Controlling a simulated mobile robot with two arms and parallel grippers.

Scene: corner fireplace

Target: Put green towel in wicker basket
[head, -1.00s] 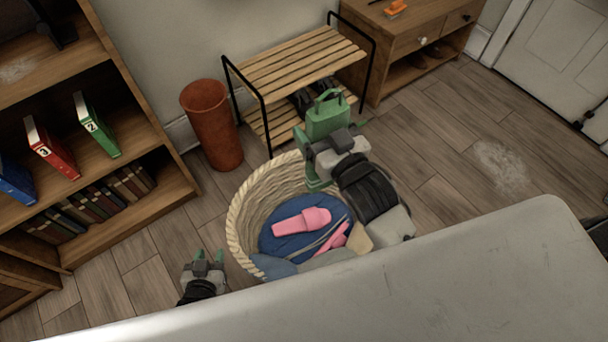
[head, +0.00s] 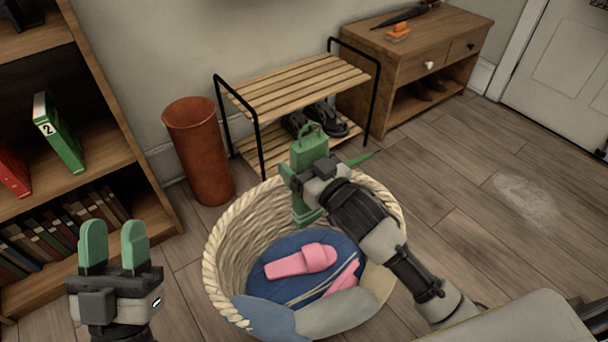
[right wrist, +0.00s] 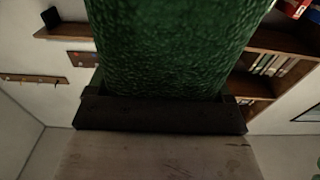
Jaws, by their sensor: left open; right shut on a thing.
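The wicker basket (head: 240,222) stands on the floor at the middle of the head view. My right gripper (head: 305,188) shows above the basket's back part. It is shut on the green towel, whose rough dark green surface (right wrist: 165,50) fills the top middle of the right wrist view. In the head view, green shapes at this gripper, one with a loop on top, are hard to tell apart from its green fingers. My left gripper (head: 114,245) is open and empty, left of the basket, with green fingers pointing up.
In the basket lie a pink slipper (head: 300,261), a second pink thing and blue and grey cloth. A terracotta bin (head: 200,150), slatted shoe rack (head: 300,70) and wooden cabinet (head: 400,65) stand behind. A bookshelf (head: 110,165) is at left.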

